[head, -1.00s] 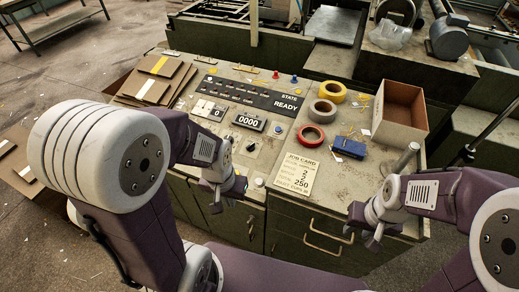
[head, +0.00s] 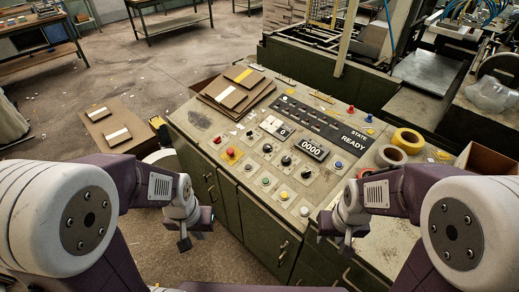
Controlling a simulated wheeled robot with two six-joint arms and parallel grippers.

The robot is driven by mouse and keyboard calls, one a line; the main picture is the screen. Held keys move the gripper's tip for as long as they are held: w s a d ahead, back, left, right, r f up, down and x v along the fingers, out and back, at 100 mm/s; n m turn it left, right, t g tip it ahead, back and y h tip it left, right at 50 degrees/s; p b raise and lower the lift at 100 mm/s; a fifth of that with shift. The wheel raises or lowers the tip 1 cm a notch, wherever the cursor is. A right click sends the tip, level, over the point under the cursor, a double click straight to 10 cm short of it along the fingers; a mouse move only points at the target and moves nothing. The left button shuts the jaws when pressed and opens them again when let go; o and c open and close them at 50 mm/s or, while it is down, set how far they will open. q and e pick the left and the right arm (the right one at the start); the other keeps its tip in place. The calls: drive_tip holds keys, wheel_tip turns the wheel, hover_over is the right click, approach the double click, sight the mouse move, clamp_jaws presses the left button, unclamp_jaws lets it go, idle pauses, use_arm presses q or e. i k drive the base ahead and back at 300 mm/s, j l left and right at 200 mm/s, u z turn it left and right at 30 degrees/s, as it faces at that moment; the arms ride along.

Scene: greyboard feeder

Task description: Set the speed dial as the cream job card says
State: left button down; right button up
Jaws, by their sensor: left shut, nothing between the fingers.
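The control panel (head: 275,172) carries several black rotary knobs, among them one in the middle (head: 286,160) and one to its right (head: 306,172). Their labels are too small to read, so I cannot tell which is the speed dial. The cream job card is not visible now; my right arm covers part of the panel's right side. My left gripper (head: 195,235) is shut and empty, in front of the panel's left end, over the floor. My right gripper (head: 335,240) is near the console's front edge, apart from the knobs; its jaw opening is unclear.
A counter display (head: 314,149) reads 0000 and the state display (head: 345,139) reads READY. A red mushroom button (head: 231,153) stands at the panel's left. Greyboard sheets (head: 237,91) lie behind it. Tape rolls (head: 408,140) and an open box (head: 487,160) are at the right.

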sight(267, 148)
drive_tip(key=i+j+z, duration=0.2)
drive_tip(key=z, duration=0.3)
drive_tip(key=i+j+z, duration=0.15)
drive_tip(key=j+z, duration=0.35)
drive_tip(key=i+j+z, duration=0.15)
drive_tip(key=z, duration=0.35)
drive_tip(key=j+z, duration=0.5)
